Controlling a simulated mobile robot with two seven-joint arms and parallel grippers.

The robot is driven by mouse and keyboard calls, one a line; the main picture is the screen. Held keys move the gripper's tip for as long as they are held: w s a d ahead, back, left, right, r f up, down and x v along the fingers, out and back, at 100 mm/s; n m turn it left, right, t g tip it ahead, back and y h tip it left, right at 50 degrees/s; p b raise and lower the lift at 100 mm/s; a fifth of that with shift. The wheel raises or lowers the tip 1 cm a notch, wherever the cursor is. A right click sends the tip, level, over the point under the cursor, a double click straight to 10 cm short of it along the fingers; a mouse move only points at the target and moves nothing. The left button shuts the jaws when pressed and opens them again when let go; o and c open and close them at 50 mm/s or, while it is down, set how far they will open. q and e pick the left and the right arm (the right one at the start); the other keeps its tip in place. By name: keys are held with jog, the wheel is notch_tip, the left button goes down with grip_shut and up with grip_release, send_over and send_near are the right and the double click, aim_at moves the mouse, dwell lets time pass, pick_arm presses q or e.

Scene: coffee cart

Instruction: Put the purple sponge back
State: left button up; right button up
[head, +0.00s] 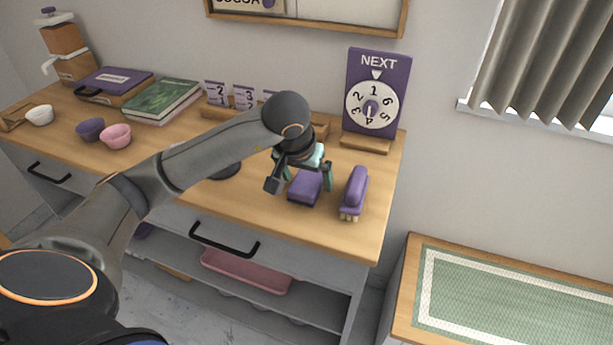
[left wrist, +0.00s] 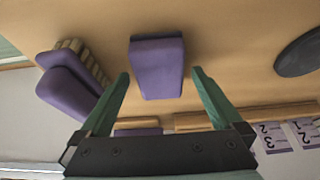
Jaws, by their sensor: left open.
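The purple sponge (head: 304,189) is a small block lying on the wooden counter near its right front part. In the left wrist view the purple sponge (left wrist: 157,68) lies just ahead of and between my fingertips, with a gap on each side. My left gripper (head: 310,180) points down over the sponge, with its green fingers apart and empty. It also shows in the left wrist view (left wrist: 160,76). The gripper hides part of the sponge's far side in the head view. My right gripper is not in view.
A purple brush (head: 354,190) with pale bristles stands right of the sponge. The NEXT dial sign (head: 376,95) is behind, number cards (head: 243,97) further left. A dark disc (left wrist: 299,54) lies left of the sponge in the head view. The front counter edge (head: 300,240) is clear.

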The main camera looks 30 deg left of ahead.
pick_arm(q)
jog(key=p+v, duration=0.1)
jog(key=v, duration=1.1)
jog(key=shift+a, duration=0.1)
